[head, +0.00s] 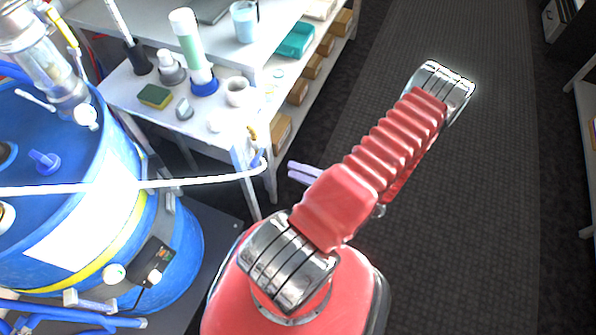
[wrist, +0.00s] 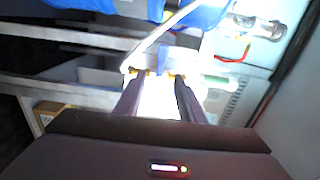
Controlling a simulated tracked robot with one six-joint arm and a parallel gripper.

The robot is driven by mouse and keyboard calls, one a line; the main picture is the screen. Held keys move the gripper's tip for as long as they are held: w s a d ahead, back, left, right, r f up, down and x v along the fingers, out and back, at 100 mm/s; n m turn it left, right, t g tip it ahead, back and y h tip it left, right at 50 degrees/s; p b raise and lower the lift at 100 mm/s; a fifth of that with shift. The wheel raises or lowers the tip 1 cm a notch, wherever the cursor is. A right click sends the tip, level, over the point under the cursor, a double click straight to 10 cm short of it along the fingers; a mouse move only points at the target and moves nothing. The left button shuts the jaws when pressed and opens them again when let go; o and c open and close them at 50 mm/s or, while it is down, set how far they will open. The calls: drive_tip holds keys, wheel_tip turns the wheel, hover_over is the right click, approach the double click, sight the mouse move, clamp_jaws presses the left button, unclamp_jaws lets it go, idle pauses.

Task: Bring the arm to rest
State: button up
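My arm is folded above my red base, its red ribbed link reaching to the upper right in the head view. My gripper (head: 291,169) shows as two pale fingers pointing left from behind that link. In the wrist view my gripper (wrist: 157,79) has its two dark fingers apart, with a bright white patch seen between them. I see nothing held. The fingers point toward the white bench, and the head view shows a gap between the fingertips and the bench corner.
A blue drum (head: 170,262) with a clear fitting stands at left. The dark floor (head: 480,200) at right is clear.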

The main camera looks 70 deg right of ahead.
idle(0.6)
drive_tip(key=a+m+g+y, duration=0.2)
drive_tip(key=a+m+y, duration=0.25)
drive_tip(key=a, duration=0.25)
drive_tip(key=w+a+r+n+g+h, duration=0.1)
drive_tip(key=w+a+r+n+g, duration=0.3)
drive_tip(key=r, duration=0.5)
drive_tip(key=w+a+r+n+g+h, duration=0.1)
drive_tip(key=w+a+r+n+g, duration=0.1)
drive_tip(key=w+r+n+g, duration=0.35)
drive_tip(key=w+a+r+n+g+h, duration=0.25)
drive_tip(key=r+n+g, duration=0.3)
drive_tip(key=r, duration=0.55)
drive_tip(key=w+a+r+n+t, duration=0.2)
drive_tip(key=a+r+n, duration=0.1)
drive_tip(key=a+r, duration=0.3)
drive_tip(key=w+a+r+n+t, duration=0.2)
drive_tip(key=a+r+n, duration=0.2)
drive_tip(key=a+r, duration=0.3)
drive_tip(key=a, duration=0.4)
drive_tip(key=shift+a+r+t, duration=0.15)
drive_tip(key=shift+a+t, duration=0.1)
drive_tip(key=shift+t, duration=0.05)
